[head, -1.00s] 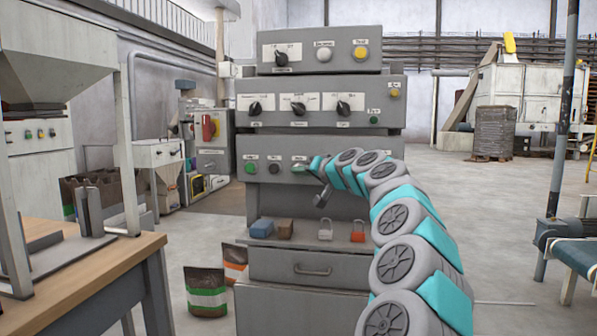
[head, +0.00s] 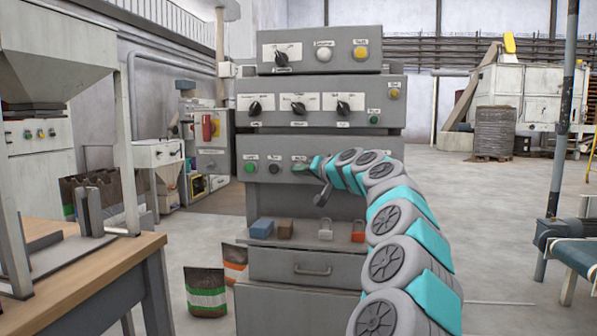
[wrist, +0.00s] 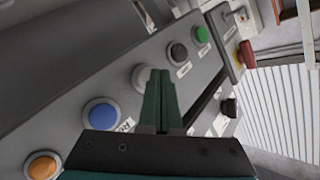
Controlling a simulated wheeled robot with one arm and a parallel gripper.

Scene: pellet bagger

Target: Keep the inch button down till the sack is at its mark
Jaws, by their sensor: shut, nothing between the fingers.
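My gripper (head: 303,168) is shut and empty, its fingertips at the third button of the lower row on the grey control cabinet. In the wrist view the dark green fingers (wrist: 160,75) overlap a pale grey button (wrist: 140,77). Whether they touch or press it I cannot tell. A black button (wrist: 178,52) and a green button (wrist: 201,35) lie to one side, a blue button (wrist: 100,112) and an orange one (wrist: 41,165) to the other. Labels are too blurred to say which is the inch button. I see no sack at a mark.
Sacks with a green band (head: 206,292) and an orange band (head: 235,262) stand on the floor left of the cabinet. Padlocks (head: 325,230) and small blocks (head: 262,228) lie on its ledge. A wooden bench (head: 100,262) is at left, a conveyor (head: 575,250) at right.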

